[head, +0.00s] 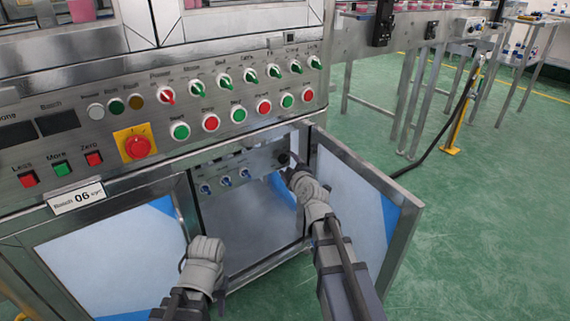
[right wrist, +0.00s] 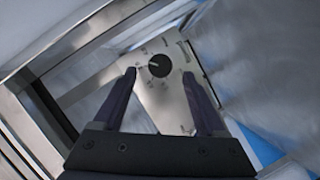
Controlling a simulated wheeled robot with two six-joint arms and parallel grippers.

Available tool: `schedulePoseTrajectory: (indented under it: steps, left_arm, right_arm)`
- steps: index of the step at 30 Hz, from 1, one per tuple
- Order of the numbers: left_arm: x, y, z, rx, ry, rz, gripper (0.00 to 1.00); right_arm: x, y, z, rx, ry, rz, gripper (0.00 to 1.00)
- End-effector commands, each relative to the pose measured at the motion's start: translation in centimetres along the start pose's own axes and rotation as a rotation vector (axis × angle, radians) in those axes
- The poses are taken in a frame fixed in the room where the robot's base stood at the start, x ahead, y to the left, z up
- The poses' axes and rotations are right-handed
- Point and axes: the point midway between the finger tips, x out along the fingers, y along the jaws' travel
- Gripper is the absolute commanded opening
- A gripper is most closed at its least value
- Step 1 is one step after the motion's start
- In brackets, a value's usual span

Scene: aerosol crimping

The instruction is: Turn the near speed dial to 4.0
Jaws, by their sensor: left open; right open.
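The near speed dial is a round black knob (right wrist: 159,66) on a steel plate inside the open cabinet. In the right wrist view it lies just beyond and between the fingertips of my right gripper (right wrist: 159,73), which is open and does not appear to touch it. Its scale marks are too small to read. In the head view the dial (head: 283,159) is partly hidden by my right gripper (head: 288,172), which reaches into the cabinet. My left gripper (head: 183,264) is low in front of the cabinet, apart from the dial; its fingers are mostly hidden.
An open cabinet door (head: 365,215) stands close to the right of my right arm. Several blue toggle switches (head: 226,181) sit on the inner plate. Above is a control panel with several buttons and a red emergency knob (head: 137,147).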

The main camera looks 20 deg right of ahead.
Motion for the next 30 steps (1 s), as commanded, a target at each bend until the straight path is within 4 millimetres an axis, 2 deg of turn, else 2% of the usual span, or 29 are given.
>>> schedulePoseTrajectory:
  steps: [1, 6, 16, 30]
  left_arm:
    - [0.4, 0.0, 0.0, 0.000, 0.000, 0.000, 0.41]
    - [0.8, 0.1, -0.1, 0.000, 0.001, 0.000, 0.41]
    - [0.8, 0.1, -0.1, 0.000, 0.001, 0.000, 0.41]
    - [0.8, 0.1, -0.1, 0.000, 0.001, 0.000, 0.41]
  right_arm:
    - [1.4, -0.1, 0.1, 0.000, 0.000, 0.000, 0.74]
    - [3.5, -0.1, 0.0, 0.000, 0.000, 0.000, 0.74]
    - [3.8, 0.0, 0.0, 0.001, 0.000, 0.000, 0.73]
    - [3.8, 0.0, 0.0, 0.001, 0.000, 0.000, 0.20]
